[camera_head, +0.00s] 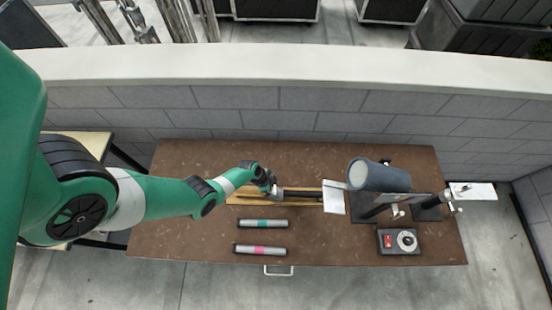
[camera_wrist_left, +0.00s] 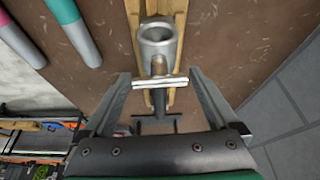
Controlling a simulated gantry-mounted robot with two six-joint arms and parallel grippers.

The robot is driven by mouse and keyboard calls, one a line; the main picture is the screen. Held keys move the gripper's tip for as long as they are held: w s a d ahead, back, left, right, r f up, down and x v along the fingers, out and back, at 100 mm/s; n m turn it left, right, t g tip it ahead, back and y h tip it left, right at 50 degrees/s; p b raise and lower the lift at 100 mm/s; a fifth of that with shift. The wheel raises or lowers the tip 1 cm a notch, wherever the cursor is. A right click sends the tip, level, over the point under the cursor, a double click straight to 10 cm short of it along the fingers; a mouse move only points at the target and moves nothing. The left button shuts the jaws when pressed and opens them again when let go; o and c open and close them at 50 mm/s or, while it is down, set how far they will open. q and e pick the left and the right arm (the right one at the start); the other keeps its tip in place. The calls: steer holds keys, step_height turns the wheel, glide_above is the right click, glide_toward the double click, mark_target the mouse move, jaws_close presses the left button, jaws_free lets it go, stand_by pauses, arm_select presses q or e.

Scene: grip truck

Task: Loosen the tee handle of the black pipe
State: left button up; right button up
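A black pipe (camera_head: 303,192) lies on a wooden cradle (camera_head: 246,199) at the middle of the brown table, with its left end by my gripper. In the left wrist view a silver round fitting (camera_wrist_left: 158,42) sits on the wood, with a silver crossbar (camera_wrist_left: 160,82), seemingly the tee handle, just below it. A black T-shaped piece (camera_wrist_left: 154,122) lies behind the crossbar. My left gripper (camera_head: 273,188) is at the cradle. In its wrist view the fingers (camera_wrist_left: 160,74) are apart, one on each side of the crossbar; contact cannot be told. My right gripper is not in view.
Two grey cylinders with teal (camera_head: 262,223) and pink (camera_head: 260,250) bands lie in front. A lamp (camera_head: 376,175), a white plate (camera_head: 334,197) and a control box (camera_head: 398,241) are to the right. A low wall (camera_head: 290,95) stands behind the table. The table's left front is clear.

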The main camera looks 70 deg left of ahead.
arm_select(q)
steer(key=c, duration=1.1)
